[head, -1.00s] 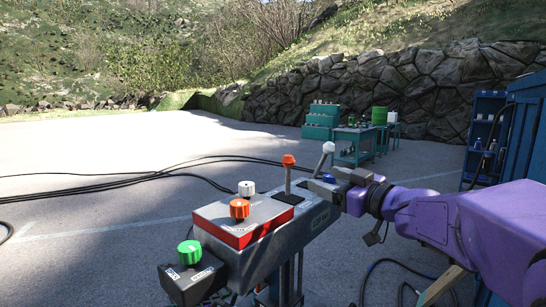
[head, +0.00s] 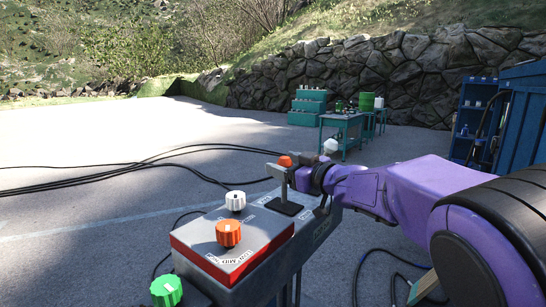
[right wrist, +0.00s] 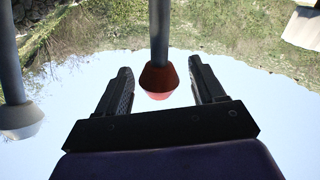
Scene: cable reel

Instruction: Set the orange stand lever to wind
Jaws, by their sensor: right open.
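The orange stand lever (head: 284,162) rises from a dark slot plate on the grey control stand (head: 313,224). In the head view its shaft is partly hidden by my right gripper (head: 281,174). In the right wrist view the lever's orange knob (right wrist: 158,82) and grey shaft stand between the two open fingers (right wrist: 160,88), with a gap on each side. The white lever (head: 330,147) stands behind my right gripper, its shaft mostly hidden; it also shows at the left of the right wrist view (right wrist: 20,118). My left gripper is not in view.
The stand also carries an orange knob (head: 228,233), a white knob (head: 235,200) and a green knob (head: 166,291). Black cables (head: 130,168) lie on the asphalt. A teal table (head: 342,121) and a blue cabinet (head: 525,115) stand farther back.

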